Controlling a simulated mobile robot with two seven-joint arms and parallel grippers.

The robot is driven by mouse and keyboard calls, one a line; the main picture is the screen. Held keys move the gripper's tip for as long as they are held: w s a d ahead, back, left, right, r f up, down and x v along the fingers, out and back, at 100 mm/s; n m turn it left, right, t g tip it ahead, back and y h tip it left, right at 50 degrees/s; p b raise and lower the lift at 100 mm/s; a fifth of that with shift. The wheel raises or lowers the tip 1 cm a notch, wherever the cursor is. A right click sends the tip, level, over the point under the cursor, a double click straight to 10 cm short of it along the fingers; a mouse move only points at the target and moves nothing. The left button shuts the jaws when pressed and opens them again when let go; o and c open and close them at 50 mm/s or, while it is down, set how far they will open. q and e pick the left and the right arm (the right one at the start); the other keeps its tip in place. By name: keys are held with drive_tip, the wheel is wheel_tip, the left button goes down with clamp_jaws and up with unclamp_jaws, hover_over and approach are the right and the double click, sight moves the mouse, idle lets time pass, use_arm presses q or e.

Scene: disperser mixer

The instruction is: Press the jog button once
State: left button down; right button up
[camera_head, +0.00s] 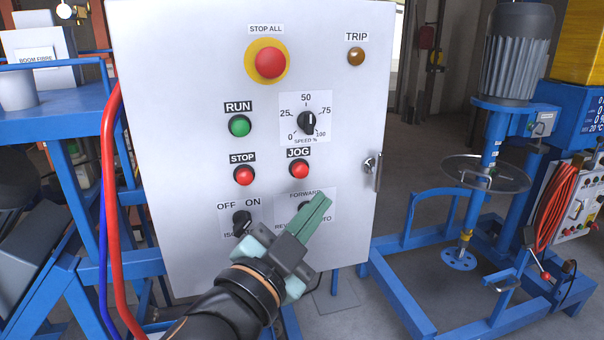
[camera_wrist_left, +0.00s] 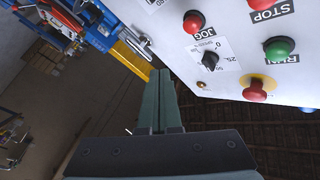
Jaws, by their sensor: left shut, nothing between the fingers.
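The jog button (camera_head: 299,169) is a red round button under the JOG label on a white control panel (camera_head: 190,120). It also shows near the top of the left wrist view (camera_wrist_left: 194,22). My left gripper (camera_head: 318,206) has green fingers, shut with nothing between them. In the head view its tips are in front of the FORWARD selector plate, below and slightly right of the jog button. The tips appear apart from the button; the exact gap to the panel is hard to tell. The gripper hides part of the selector. My right gripper is not in view.
A red STOP button (camera_head: 244,175), green RUN button (camera_head: 240,126), speed knob (camera_head: 307,122), OFF/ON switch (camera_head: 242,222) and large STOP ALL button (camera_head: 270,63) share the panel. A blue-framed mixer (camera_head: 490,130) stands at right. Red and blue hoses hang at the panel's left.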

sight(309, 172)
use_arm(q)
drive_tip(key=shift+w+a, duration=0.3)
drive_tip(key=shift+w, duration=0.65)
drive_tip(key=shift+w+a, duration=0.35)
drive_tip(key=shift+w, duration=0.65)
drive_tip(key=shift+w+a, duration=0.3)
drive_tip(key=shift+w, duration=0.65)
drive_tip(key=shift+w, duration=0.1)
drive_tip(key=shift+w+a, duration=0.1)
drive_tip(key=shift+w, duration=0.2)
drive_tip(key=shift+w+a+p, duration=0.2)
drive_tip(key=shift+w+p, duration=0.2)
drive_tip(key=shift+w, duration=0.1)
idle(0.4)
drive_tip(key=shift+s, duration=0.1)
drive_tip(key=shift+s+d, duration=0.3)
drive_tip(key=shift+s, duration=0.5)
